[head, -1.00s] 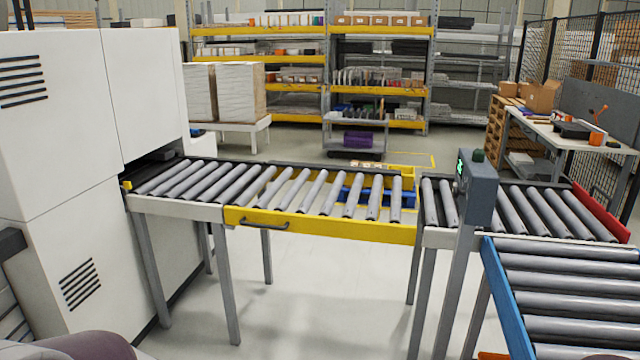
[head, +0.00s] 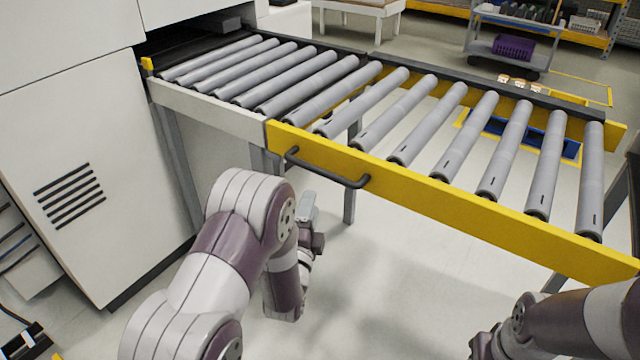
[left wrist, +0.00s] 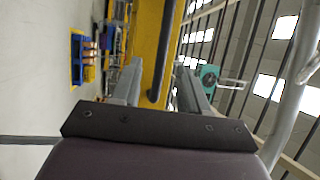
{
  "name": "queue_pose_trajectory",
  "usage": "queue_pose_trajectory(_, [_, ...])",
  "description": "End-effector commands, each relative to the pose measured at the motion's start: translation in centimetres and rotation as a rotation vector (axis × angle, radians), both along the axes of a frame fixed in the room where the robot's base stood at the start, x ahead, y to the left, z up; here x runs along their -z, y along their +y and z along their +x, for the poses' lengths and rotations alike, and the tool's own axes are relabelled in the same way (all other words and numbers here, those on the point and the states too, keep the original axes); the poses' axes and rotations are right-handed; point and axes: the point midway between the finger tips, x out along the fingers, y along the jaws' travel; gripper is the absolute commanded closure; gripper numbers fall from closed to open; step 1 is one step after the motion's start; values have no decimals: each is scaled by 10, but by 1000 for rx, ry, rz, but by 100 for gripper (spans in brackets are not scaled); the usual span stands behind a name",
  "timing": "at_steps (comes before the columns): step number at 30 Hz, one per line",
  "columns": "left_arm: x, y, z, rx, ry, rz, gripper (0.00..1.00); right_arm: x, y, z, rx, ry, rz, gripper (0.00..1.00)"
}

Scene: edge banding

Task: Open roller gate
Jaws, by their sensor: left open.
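The roller gate is a section of grey rollers with a yellow side rail (head: 450,203). It lies level, in line with the fixed rollers at left. A dark bar handle (head: 328,172) sits on its front face near the left end. My left gripper (head: 312,225) is just below the handle, partly hidden by its own wrist. In the left wrist view, the open fingers (left wrist: 158,82) point towards the yellow rail (left wrist: 148,35), and the dark handle (left wrist: 163,60) shows between them; contact cannot be told.
A white machine (head: 70,130) stands at left, with fixed rollers (head: 250,75) running from it on a pale frame. A cart with a purple crate (head: 513,47) stands at the back. The floor below the gate is clear.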

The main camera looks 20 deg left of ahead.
Motion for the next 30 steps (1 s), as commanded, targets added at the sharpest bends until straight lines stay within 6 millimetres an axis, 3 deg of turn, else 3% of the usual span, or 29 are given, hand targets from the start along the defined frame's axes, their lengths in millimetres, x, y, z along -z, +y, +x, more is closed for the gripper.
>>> queue_pose_trajectory(6, [-12, 3, 55, 0, -3, -3, 56, 1, 0, 0, 0, 0, 0, 57])
queue_pose_trajectory(12, [-18, 5, 95, 1, 0, -4, 56, 3, 0, 0, 0, 0, 0, 57])
queue_pose_trajectory(17, [-21, 6, 108, 1, 2, -4, 56, 3, 0, 0, 0, 0, 0, 57])
queue_pose_trajectory(24, [-21, 6, 109, 1, 2, -4, 56, 3, 0, 0, 0, 0, 0, 57])
queue_pose_trajectory(26, [-21, 6, 109, 1, 2, -5, 72, 3, 0, 0, 0, 0, 0, 57])
queue_pose_trajectory(28, [-21, 6, 109, 1, 2, -5, 95, 3, 0, 0, 0, 0, 0, 57])
queue_pose_trajectory(30, [-21, 6, 109, 1, 2, -5, 100, 3, 0, 0, 0, 0, 0, 57])
